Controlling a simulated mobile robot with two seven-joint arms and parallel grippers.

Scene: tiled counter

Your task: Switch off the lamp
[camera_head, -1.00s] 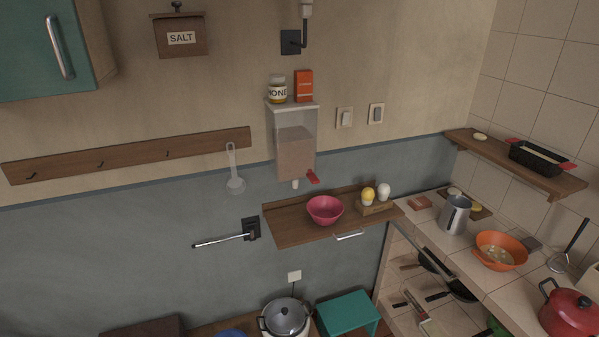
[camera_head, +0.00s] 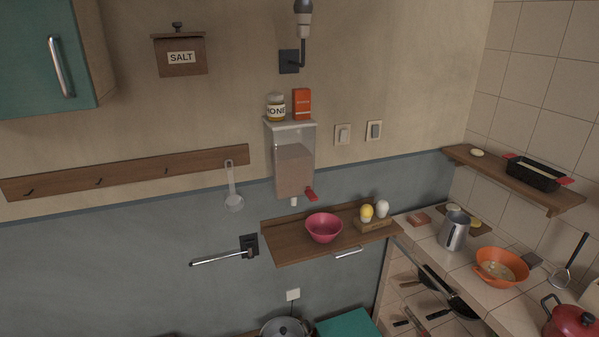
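A wall lamp (camera_head: 303,22) shows at the top of the head view; its dark bracket (camera_head: 289,61) is fixed to the wall and its upper part is cut off by the frame edge. Two wall switches are side by side to the right of the dispenser: a left one with a light rocker (camera_head: 343,134) and a right one with a grey rocker (camera_head: 375,131). I cannot tell which one works the lamp, or whether the lamp is lit. Neither of my grippers shows in the view.
A clear dispenser (camera_head: 293,160) with a honey jar (camera_head: 276,107) and orange box (camera_head: 302,104) on top hangs left of the switches. Below, a wooden shelf (camera_head: 285,245) holds a pink bowl (camera_head: 324,227) and eggs. The wall around the switches is clear.

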